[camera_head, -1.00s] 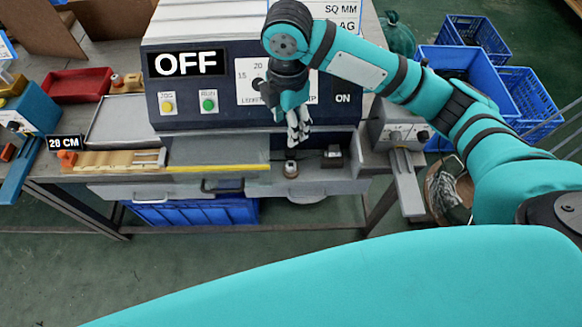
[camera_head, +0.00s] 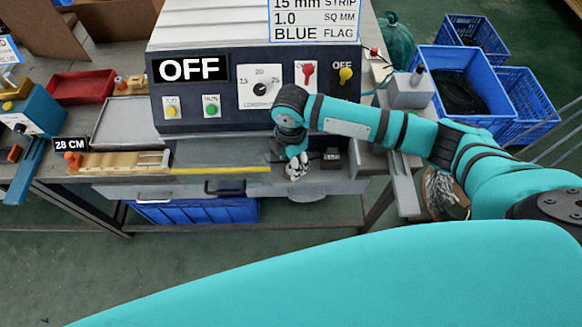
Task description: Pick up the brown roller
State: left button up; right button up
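My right gripper (camera_head: 297,170) is low over the front of the bench, below the dial of the OFF machine. Its fingers are pale and point down, and their gap is too small to make out. A small upright knob-like piece stood at this spot earlier and is now covered by the gripper. I cannot tell whether it is the brown roller or whether the fingers touch it. No brown roller is clearly visible. My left gripper is not in view.
The OFF machine (camera_head: 215,100) stands behind the gripper. A small black block (camera_head: 331,155) lies just right of the gripper. A wooden gauge (camera_head: 120,162) and a grey tray (camera_head: 125,122) are at left. Blue crates (camera_head: 462,60) stand at back right.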

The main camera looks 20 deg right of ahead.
jog(key=shift+f, duration=1.15)
grip_shut()
jog(key=shift+r, duration=0.1)
